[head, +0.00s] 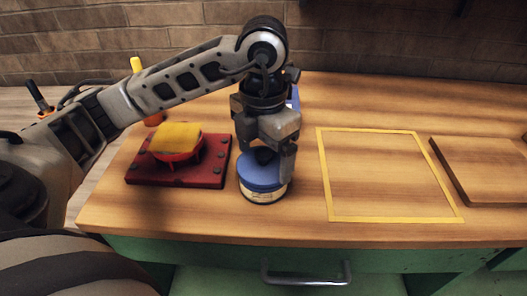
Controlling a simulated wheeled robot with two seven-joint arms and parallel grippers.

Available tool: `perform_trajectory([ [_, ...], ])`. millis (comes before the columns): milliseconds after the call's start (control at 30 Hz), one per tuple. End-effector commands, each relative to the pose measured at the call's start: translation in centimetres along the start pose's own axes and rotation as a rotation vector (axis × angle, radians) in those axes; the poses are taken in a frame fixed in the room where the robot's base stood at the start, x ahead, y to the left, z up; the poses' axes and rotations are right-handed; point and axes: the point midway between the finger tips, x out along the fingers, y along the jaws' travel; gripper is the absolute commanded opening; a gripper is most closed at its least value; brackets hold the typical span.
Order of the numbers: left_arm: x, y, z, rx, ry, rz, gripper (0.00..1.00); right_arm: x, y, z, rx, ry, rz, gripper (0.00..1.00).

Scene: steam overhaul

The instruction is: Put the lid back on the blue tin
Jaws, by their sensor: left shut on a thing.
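The blue tin (264,194) stands upright on the wooden bench, left of the yellow outlined square. A blue lid (263,170) with a dark knob lies on top of it. I cannot tell whether the lid is fully seated. My left gripper (268,160) points down from above and is shut on the lid, at its knob; the fingers partly hide the knob and the tin's right side. My right gripper is not in view.
A red plate (210,174) carrying a red fixture with a yellow top (176,138) lies to the left. A yellow taped square (376,218) on the bench is empty. A wooden board (485,170) lies at the far right. A blue object, mostly hidden, stands behind my left gripper.

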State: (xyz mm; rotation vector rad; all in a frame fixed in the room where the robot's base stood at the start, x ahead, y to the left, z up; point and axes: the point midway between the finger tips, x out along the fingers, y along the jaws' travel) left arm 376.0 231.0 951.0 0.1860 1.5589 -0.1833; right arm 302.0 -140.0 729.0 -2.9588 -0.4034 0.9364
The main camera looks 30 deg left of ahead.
Motion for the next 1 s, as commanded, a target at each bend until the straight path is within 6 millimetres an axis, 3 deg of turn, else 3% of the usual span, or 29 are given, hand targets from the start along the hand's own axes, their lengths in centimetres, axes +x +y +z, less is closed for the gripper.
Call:
perform_trajectory([
  [1000,0.3,0.0,-0.02,0.0,0.0,0.0,0.65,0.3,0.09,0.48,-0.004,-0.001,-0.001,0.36],
])
